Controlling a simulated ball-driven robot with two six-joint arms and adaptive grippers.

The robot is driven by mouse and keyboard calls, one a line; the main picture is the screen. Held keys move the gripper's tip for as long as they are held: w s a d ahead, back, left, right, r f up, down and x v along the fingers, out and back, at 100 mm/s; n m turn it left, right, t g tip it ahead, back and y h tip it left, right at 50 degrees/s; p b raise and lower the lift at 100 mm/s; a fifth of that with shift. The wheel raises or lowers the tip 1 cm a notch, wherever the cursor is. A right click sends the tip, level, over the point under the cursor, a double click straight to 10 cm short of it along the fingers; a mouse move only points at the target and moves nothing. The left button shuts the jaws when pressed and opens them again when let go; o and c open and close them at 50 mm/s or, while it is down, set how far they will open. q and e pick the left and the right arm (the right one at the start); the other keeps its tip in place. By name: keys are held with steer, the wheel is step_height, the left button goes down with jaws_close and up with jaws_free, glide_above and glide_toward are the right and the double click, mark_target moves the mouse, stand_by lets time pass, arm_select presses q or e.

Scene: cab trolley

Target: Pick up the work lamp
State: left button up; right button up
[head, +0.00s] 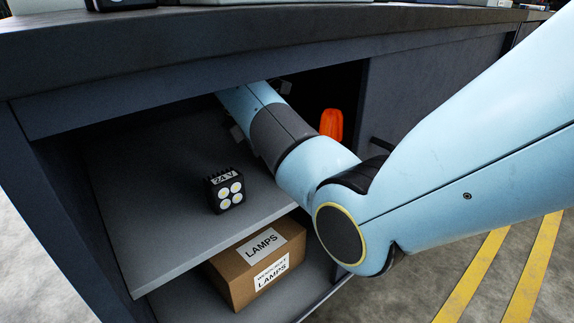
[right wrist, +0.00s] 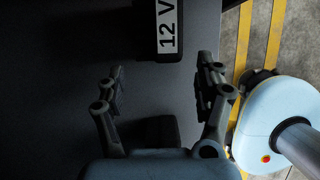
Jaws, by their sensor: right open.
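A small black work lamp (head: 225,190) with a "24 V" label on top and several round white lights on its front stands on the grey shelf (head: 150,240) inside the trolley. In the right wrist view a dark block with a "12 V" label (right wrist: 167,28) lies just beyond my right gripper (right wrist: 160,68). The gripper is open, its two fingers spread wide with nothing held, and the block is ahead of the fingertips. In the head view my right arm reaches into the trolley and hides the 12 V block. My left gripper is not in view.
A cardboard box marked "LAMPS" (head: 228,278) is on the lower level. An orange object (head: 332,124) stands behind my arm at the right of the compartment. The trolley top (head: 200,38) overhangs the shelf. The shelf left of the 24 V lamp is clear.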

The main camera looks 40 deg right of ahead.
steer(key=shift+d, duration=0.7)
steer(key=d, duration=0.1)
steer(key=d+b, duration=0.1)
steer(key=d, duration=0.1)
steer(key=shift+w+d+f, duration=0.1)
steer(key=shift+w, duration=0.1)
steer(key=shift+a+b+x, duration=0.2)
steer(key=shift+b+x, duration=0.4)
steer(key=shift+x, duration=0.6)
steer(key=shift+d+f, duration=0.1)
steer(key=shift+f, duration=0.05)
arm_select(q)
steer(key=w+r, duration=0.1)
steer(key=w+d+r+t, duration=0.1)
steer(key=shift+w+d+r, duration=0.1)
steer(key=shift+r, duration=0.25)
arm_select(e)
jaws_close()
